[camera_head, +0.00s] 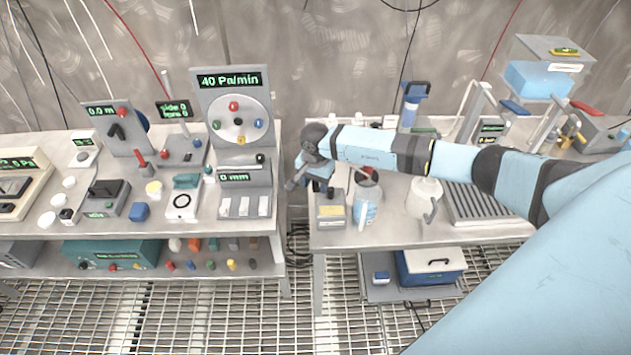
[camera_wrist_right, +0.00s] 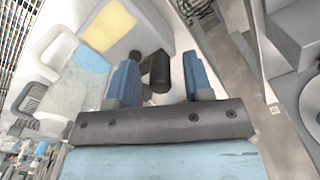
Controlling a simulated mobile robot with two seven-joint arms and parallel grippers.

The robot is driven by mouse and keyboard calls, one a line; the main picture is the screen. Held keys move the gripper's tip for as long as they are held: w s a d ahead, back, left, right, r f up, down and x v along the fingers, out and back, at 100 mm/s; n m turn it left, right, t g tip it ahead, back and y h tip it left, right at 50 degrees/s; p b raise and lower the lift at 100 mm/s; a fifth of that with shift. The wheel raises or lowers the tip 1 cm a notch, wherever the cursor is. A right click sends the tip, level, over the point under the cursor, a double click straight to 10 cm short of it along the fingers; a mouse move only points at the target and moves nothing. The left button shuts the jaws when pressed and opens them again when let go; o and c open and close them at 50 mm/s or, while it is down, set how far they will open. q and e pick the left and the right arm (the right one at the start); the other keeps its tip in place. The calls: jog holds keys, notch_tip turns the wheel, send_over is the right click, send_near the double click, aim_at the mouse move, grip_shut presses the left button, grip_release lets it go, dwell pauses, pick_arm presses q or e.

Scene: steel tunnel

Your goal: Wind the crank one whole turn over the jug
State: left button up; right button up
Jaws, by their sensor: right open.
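My right arm reaches in from the right in the head view. Its gripper (camera_head: 311,180) points down at the near left end of the right-hand table, above a grey box with a yellow panel (camera_head: 332,211). In the right wrist view the gripper's two blue fingers (camera_wrist_right: 160,80) are apart, with a dark crank handle (camera_wrist_right: 160,68) between them. I cannot tell whether either finger touches it. In the head view the crank is largely hidden by my gripper. A pale jug with a blue patch (camera_head: 366,207) stands right of the box; it also shows in the wrist view (camera_wrist_right: 62,85). My left gripper is out of view.
A white pitcher (camera_head: 422,197) and a ribbed grey rack (camera_head: 480,203) stand further right. A gap separates this table from the left table (camera_head: 100,222), crowded with gauges and buttons. A blue cooler (camera_head: 430,268) sits on the lower shelf.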

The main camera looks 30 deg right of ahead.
grip_shut()
jog(key=shift+w, duration=0.1)
jog(key=shift+w+d+f+m+b, duration=0.1)
jog(key=shift+w+d+m+b, duration=0.05)
jog(key=shift+m+b, duration=0.4)
jog(key=shift+w+d+m+b, duration=0.1)
jog(key=shift+w+m+b, duration=0.05)
jog(key=shift+m+b, duration=0.4)
jog(key=m+b, duration=0.1)
jog(key=m, duration=0.1)
jog(key=shift+w+d+m+b, duration=0.3)
jog(key=shift+w+d+b, duration=0.05)
jog(key=shift+d+b, duration=0.05)
jog(key=shift+w+d+m+b, duration=0.15)
jog(key=shift+d+m+b, duration=0.15)
jog(key=shift+m+b, duration=0.45)
jog(key=m, duration=0.2)
jog(key=d+m+b, duration=0.1)
jog(key=m, duration=0.1)
jog(key=shift+w+d, duration=0.15)
jog(key=shift+w, duration=0.05)
jog(key=d+m, duration=0.1)
jog(key=m, duration=0.3)
jog(key=s+d+m+b, duration=0.1)
jog(key=m, duration=0.3)
jog(key=d+m, duration=0.2)
jog(key=m, duration=0.2)
jog(key=shift+s+d+r+b, duration=0.1)
jog(key=shift+s+r+b, duration=0.1)
jog(key=shift+s+b, duration=0.2)
